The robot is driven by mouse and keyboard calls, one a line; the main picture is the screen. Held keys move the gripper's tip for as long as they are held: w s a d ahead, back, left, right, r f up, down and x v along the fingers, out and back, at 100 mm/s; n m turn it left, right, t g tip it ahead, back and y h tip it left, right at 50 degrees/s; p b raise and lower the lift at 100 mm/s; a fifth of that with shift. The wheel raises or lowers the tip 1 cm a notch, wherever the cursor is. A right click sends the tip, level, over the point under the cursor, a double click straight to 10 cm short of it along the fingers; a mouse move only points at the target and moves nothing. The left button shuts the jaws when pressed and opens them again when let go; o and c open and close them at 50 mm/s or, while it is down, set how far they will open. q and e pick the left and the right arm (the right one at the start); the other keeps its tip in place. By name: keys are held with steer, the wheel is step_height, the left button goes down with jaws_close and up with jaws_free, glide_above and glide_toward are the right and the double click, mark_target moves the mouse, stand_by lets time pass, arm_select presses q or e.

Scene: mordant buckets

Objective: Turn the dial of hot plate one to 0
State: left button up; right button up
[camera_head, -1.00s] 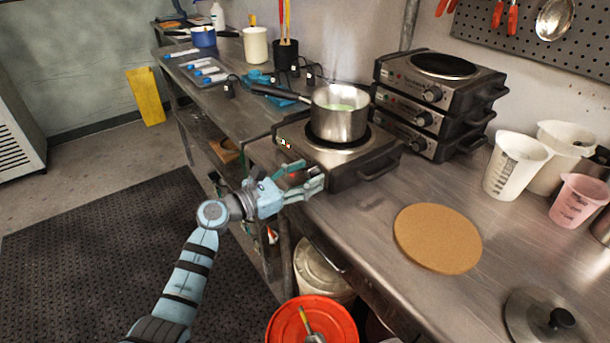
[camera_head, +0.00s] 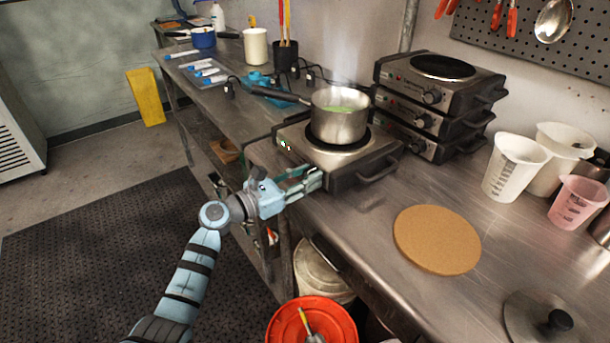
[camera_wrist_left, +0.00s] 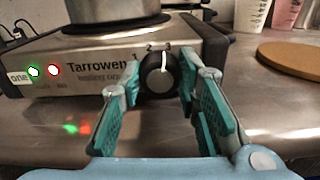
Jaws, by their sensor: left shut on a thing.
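Hot plate one (camera_head: 352,176) stands on the steel bench with a steel pot (camera_head: 338,124) of green liquid on top. In the left wrist view its front panel (camera_wrist_left: 95,68) bears the label "one", a lit green light and a lit red light. Its dark round dial (camera_wrist_left: 157,73) has a white pointer line directed nearly straight up. My left gripper (camera_head: 318,178) is at the front of the hot plate. In the left wrist view its teal fingers (camera_wrist_left: 158,100) are shut on the dial, one on each side. The head view hides the dial behind the fingers. My right gripper is not in view.
Stacked hot plates (camera_head: 432,110) stand behind on the right. A cork mat (camera_head: 437,240) and plastic jugs (camera_head: 514,168) are to the right. The pot's handle (camera_head: 280,95) points left. A red bucket (camera_head: 311,322) stands on the floor below.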

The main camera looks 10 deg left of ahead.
arm_select(q)
steer(key=n+p, duration=0.2)
steer(key=n, duration=0.1)
steer(key=shift+r, duration=0.15)
steer(key=n+p, duration=0.2)
steer(key=n, duration=0.1)
steer(key=shift+a, duration=0.1)
steer(key=n+p, duration=0.2)
steer(key=n, duration=0.2)
steer(key=n+p, duration=0.2)
steer(key=n, duration=0.1)
steer(key=shift+n, duration=0.4)
steer(key=n+p, duration=0.1)
steer(key=n, duration=0.2)
steer(key=shift+n+p, duration=0.3)
steer(key=shift+p, duration=0.1)
steer(key=shift+f+n+p, duration=0.25)
steer(key=shift+n+p, duration=0.35)
steer(key=shift+n, duration=1.3)
